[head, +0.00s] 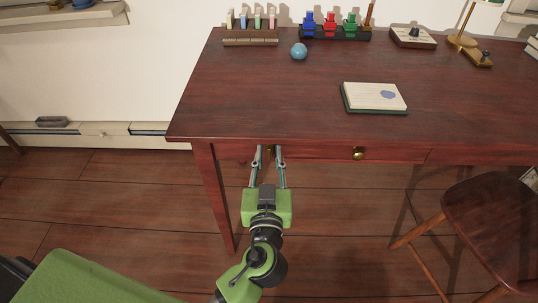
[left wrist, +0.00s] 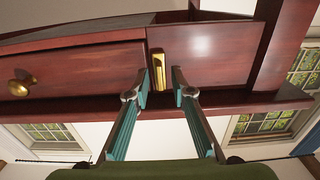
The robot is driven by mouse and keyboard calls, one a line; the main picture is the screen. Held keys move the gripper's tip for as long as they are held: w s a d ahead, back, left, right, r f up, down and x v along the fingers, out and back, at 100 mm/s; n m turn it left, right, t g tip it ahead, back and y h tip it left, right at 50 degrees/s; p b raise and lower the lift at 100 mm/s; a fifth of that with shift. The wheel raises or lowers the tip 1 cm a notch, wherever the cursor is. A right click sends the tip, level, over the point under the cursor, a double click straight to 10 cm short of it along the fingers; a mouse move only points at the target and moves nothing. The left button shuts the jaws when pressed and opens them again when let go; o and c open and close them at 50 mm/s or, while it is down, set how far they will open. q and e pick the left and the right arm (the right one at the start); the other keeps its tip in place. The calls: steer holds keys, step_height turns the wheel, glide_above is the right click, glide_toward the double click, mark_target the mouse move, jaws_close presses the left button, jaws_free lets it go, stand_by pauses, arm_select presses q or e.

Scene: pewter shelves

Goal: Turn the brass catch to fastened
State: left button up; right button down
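The brass catch (left wrist: 157,66) is a narrow gold bar on the red-brown front under the desk's top, beside the drawer front. It stands lengthwise up and down in the left wrist view. In the head view only a small bit of it (head: 269,150) shows at the desk's front edge. My left gripper (head: 267,150) is open, its two teal fingers pointing at the desk front. In the left wrist view its fingertips (left wrist: 160,76) lie on either side of the catch, nearer on the left side; whether they touch it I cannot tell. My right gripper is out of view.
The drawer's round brass knob (head: 358,153) is right of the gripper. A wooden chair (head: 490,225) stands at the right. On the desk (head: 230,100) are a notepad (head: 374,97), a blue ball (head: 299,51) and racks along the back. The floor left of the desk is mostly clear.

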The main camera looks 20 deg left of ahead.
arm_select(q)
jaws_close()
steer(key=shift+m, duration=0.3)
steer(key=m, duration=0.4)
steer(key=shift+d+p, duration=0.1)
steer(key=shift+p, duration=0.3)
steer(key=m+p, duration=0.1)
steer(key=m, duration=0.4)
steer(key=m+p, duration=0.3)
steer(key=m, duration=0.4)
steer(key=shift+d, duration=0.1)
steer(key=shift+f+m+p, duration=0.15)
steer(key=shift+m+p, duration=0.35)
steer(key=shift+m, duration=0.3)
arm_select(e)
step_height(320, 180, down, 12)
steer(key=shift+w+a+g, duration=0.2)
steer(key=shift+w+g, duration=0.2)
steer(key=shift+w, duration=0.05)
